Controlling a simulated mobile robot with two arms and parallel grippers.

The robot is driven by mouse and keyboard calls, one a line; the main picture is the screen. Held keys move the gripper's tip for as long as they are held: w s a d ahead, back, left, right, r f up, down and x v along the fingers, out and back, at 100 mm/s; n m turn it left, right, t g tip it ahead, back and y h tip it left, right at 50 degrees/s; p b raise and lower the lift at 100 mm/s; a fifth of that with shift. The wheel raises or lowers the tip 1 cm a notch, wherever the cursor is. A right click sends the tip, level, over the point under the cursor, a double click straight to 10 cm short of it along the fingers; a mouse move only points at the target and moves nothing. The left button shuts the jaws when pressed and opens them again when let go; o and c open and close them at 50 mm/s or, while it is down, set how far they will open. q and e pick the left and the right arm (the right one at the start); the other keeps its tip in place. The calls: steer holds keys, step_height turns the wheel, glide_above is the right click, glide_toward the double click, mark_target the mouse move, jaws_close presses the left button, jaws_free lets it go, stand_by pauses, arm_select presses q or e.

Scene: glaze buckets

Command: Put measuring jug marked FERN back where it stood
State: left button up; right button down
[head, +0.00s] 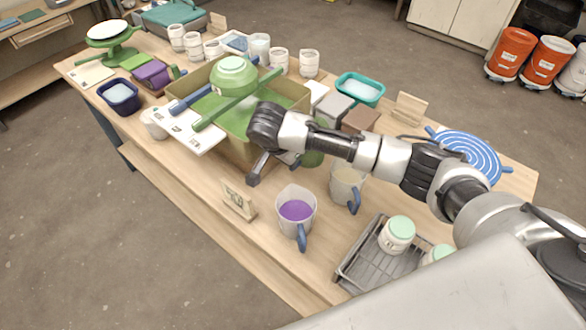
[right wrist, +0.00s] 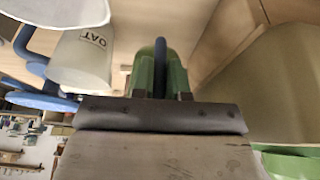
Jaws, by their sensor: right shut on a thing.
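My right gripper (head: 266,165) reaches in from the right in the head view, beside the near right side of the olive tub. It is shut on the blue handle (right wrist: 160,65) of a green jug (right wrist: 176,72), seen in the right wrist view. In the head view the green jug (head: 313,158) is mostly hidden behind my right arm. No FERN mark shows on its visible part; I cannot tell whether it touches the table. A pale jug marked OAT (right wrist: 85,55) is beside it in the right wrist view. My left gripper is not in view.
A jug of purple liquid (head: 297,211) and a cream-filled jug (head: 348,183) stand near the front. A wooden card stand (head: 238,201) is left of them. The olive tub (head: 292,93) fills the table's middle. A grey rack (head: 352,262) holds lidded jars at the front right.

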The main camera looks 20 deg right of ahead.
steer(key=shift+f, duration=2.7)
steer(key=c, duration=1.1)
jaws_free()
steer(key=v, duration=1.2)
